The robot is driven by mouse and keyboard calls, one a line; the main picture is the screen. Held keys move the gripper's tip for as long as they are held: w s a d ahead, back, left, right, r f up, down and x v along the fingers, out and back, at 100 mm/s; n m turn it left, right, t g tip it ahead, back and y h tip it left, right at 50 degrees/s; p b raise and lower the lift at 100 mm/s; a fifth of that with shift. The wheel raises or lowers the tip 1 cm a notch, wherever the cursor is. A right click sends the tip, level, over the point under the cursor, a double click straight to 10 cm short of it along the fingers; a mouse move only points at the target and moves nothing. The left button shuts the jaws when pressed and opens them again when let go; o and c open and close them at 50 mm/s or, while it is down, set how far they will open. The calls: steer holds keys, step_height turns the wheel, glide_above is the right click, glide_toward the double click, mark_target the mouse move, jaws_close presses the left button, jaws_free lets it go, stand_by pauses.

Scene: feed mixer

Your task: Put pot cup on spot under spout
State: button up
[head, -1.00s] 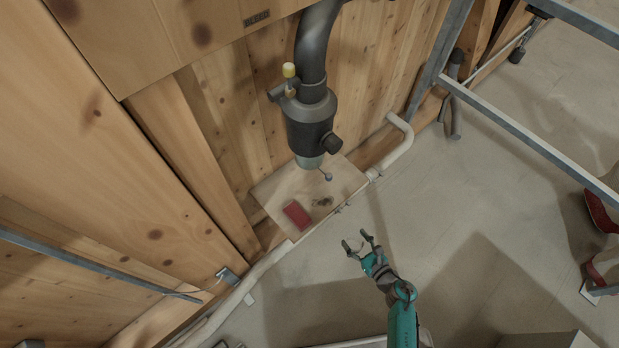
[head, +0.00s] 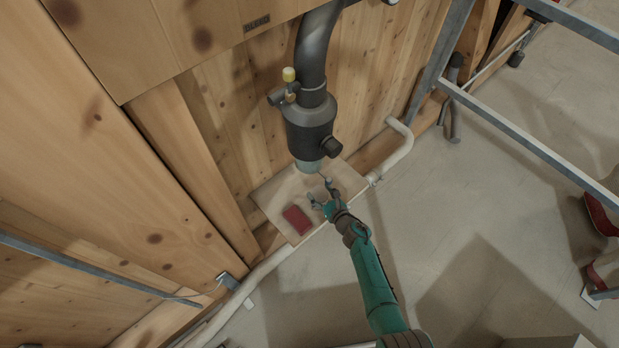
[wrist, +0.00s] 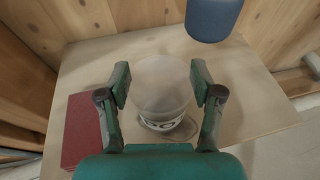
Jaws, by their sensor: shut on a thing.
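The pot cup (wrist: 160,85) is pale and looks see-through, between my two fingers in the wrist view. In the head view my gripper (head: 320,192) is over the front part of the wooden board, and I cannot make out the cup there. A dark printed mark (wrist: 185,133) on the board, likely the spot, shows partly behind the lower cup. I cannot tell whether the cup touches the board.
A red block (head: 297,219) lies on the board (head: 273,197), left of my gripper; it also shows in the wrist view (wrist: 82,130). A plank wall stands behind. The floor at right is mostly open.

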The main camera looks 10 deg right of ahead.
steer(key=w+a, duration=0.1)
steer(key=w, duration=0.1)
steer(key=w+a, duration=0.1)
steer(key=w, duration=0.1)
steer(key=w+a, duration=0.1)
steer(key=w, duration=0.1)
steer(key=shift+w, duration=0.4)
steer(key=shift+w+f, duration=0.15)
steer(key=shift+w, duration=0.05)
steer(key=shift+f, duration=0.15)
steer(key=shift+f, duration=0.15)
steer(key=o, duration=1)
